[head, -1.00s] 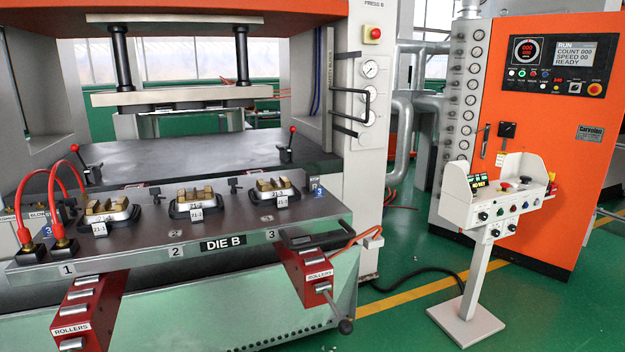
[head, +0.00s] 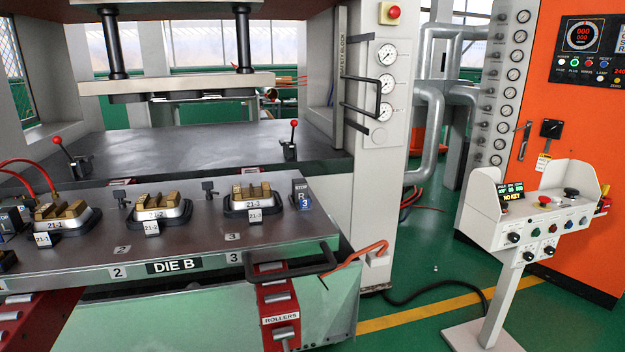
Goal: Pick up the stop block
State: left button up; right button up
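A dark stop block (head: 300,186) marked STOP and R stands upright at the back right end of the die top, with a blue 3 tag low on it. A second dark block (head: 12,220), with what looks like a STOP label, is at the left picture edge, partly cut off. Neither of my grippers shows in the head view.
The grey die (head: 200,235) labelled DIE B carries several brass-topped inserts. A black handle (head: 290,272) juts from its front right. A control pedestal (head: 545,220) stands right; green floor lies between.

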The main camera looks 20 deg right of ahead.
aim_at(299, 186)
jog(key=i+l, duration=0.15)
jog(key=l, duration=0.3)
jog(key=i+l+u, duration=0.15)
jog(key=l, duration=0.35)
jog(key=i+l, duration=0.15)
jog(key=l, duration=0.3)
jog(key=i+l+u, duration=0.15)
jog(key=l, duration=0.8)
jog(key=i+u, duration=0.05)
